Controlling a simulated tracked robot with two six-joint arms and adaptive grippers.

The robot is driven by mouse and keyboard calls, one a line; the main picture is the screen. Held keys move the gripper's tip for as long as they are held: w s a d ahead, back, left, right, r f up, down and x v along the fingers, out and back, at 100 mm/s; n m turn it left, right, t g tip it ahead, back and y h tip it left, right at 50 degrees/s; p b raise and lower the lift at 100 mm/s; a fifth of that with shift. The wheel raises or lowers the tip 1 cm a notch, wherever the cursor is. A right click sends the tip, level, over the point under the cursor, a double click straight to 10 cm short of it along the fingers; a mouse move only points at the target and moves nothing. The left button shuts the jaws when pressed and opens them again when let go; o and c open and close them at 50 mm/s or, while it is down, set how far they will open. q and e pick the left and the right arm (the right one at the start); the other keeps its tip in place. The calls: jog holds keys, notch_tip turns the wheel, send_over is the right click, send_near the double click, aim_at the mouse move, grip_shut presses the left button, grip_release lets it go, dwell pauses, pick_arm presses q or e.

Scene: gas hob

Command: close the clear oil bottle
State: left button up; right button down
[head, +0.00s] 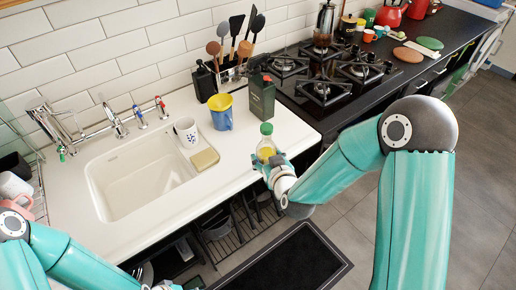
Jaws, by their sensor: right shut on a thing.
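The clear oil bottle (266,148) stands upright at the front edge of the white counter, right of the sink. It holds yellow oil, and a green cap (266,129) sits at its top. I cannot tell whether the cap is tight. My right gripper (269,161) is shut on the bottle's lower body, coming from the front right, and hides its base. My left gripper (163,286) barely shows at the bottom edge of the picture, well away from the bottle; its fingers cannot be made out.
A dark green box-like can (261,97) stands just behind the bottle. A blue and yellow cup (221,112), a white mug (187,131) and a tan sponge (205,159) are to the left. The sink (135,185) is further left, the hob (325,90) right.

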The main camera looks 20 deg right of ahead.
jog(key=w+r+n+y+b, duration=0.1)
jog(key=w+r, duration=0.4)
jog(key=r, duration=0.3)
jog(key=w+r+n+y, duration=0.1)
jog(key=w+r, duration=0.4)
jog(key=r, duration=0.4)
jog(key=shift+w+r+y+b, duration=0.25)
jog(key=shift+w+y+b, duration=0.05)
jog(key=shift+b, duration=0.05)
jog(key=shift+a, duration=0.1)
notch_tip(320, 180, down, 16)
jog(key=b, duration=0.4)
jog(key=shift+a+r, duration=0.15)
jog(key=shift+r, duration=0.1)
jog(key=shift+f, duration=2.1)
